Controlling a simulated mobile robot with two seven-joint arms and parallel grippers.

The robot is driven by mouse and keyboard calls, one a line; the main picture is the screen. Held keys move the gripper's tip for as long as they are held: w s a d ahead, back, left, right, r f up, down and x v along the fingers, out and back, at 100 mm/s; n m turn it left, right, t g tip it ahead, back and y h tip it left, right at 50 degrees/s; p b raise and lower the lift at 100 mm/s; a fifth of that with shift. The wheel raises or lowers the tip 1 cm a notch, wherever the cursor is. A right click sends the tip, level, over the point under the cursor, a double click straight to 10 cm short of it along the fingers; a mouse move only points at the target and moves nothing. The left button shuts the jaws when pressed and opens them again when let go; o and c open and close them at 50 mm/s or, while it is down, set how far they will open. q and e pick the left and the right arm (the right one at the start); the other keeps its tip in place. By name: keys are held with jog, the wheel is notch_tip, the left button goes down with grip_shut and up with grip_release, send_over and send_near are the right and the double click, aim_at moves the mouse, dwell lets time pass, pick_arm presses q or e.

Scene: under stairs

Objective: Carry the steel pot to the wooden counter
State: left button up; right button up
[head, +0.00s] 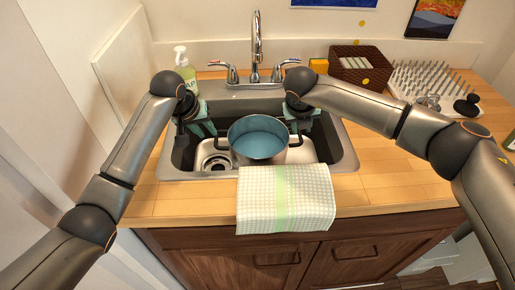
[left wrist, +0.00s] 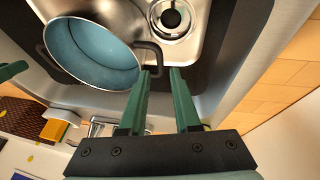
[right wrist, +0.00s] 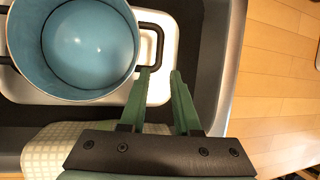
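The steel pot (head: 258,148), blue inside and empty, sits upright in the sink (head: 345,165). It has a black handle on each side. My left gripper (head: 212,131) is open at the pot's left handle; in the left wrist view that handle (left wrist: 153,48) lies at the fingertips (left wrist: 160,70). My right gripper (head: 299,128) is open at the right handle; in the right wrist view that handle (right wrist: 158,42) lies just ahead of the fingertips (right wrist: 161,72). Neither gripper is closed on a handle. The wooden counter (head: 390,180) surrounds the sink.
A checked towel (head: 285,200) hangs over the sink's front edge. The faucet (head: 257,45) stands behind the pot, with a soap bottle (head: 185,68) to its left. A brown basket (head: 362,72) and drying rack (head: 435,82) are at back right. Counter right of the sink is clear.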

aim_at(216, 141)
jog(key=shift+f, duration=0.1)
